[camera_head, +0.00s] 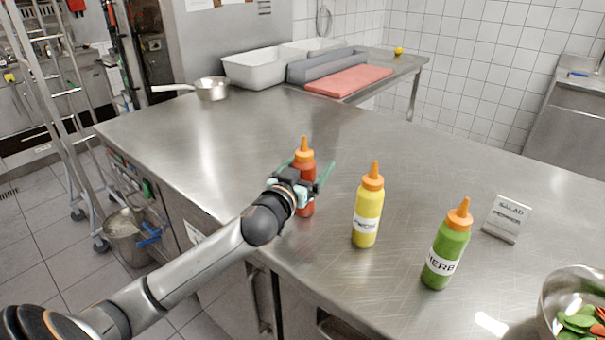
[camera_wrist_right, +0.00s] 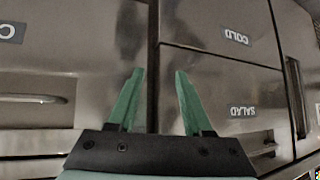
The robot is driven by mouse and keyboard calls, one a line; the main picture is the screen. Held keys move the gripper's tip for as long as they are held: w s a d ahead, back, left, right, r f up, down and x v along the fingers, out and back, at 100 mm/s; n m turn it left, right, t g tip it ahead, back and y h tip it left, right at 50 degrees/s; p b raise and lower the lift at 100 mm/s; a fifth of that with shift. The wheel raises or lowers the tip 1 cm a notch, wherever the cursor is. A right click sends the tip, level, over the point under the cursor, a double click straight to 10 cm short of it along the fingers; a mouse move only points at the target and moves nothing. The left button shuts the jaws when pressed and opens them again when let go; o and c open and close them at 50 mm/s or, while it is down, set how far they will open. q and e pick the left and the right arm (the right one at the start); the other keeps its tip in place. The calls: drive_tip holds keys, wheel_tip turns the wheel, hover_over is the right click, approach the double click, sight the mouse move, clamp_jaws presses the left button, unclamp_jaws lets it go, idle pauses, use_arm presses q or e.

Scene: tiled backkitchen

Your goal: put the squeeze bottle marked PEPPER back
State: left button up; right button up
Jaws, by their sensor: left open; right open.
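A red squeeze bottle (camera_head: 305,167) with an orange cap stands upright on the steel counter; its label is hidden behind my left gripper. A yellow squeeze bottle (camera_head: 368,204) stands to its right, its label too blurred to read surely. A green squeeze bottle (camera_head: 447,250) further right is marked HERB. A small sign (camera_head: 507,218) behind the green bottle reads SALAD and, it seems, PEPPER. My left gripper (camera_head: 311,165) is open, its green fingers on either side of the red bottle; I cannot tell whether they touch it. My right gripper (camera_wrist_right: 157,75) is open and empty, facing steel cabinet fronts.
A metal bowl (camera_head: 572,300) with vegetables stands at the right edge. A pan (camera_head: 211,89), white tubs (camera_head: 255,70) and a red board (camera_head: 349,80) are at the back. The counter (camera_head: 220,140) between them and the bottles is clear. Drawers marked COLD and SALAD (camera_wrist_right: 225,100) show in the right wrist view.

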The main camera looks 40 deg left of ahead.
use_arm(q)
drive_tip(key=s+d+b, duration=0.1)
drive_tip(key=s+d, duration=0.1)
drive_tip(key=s, duration=1)
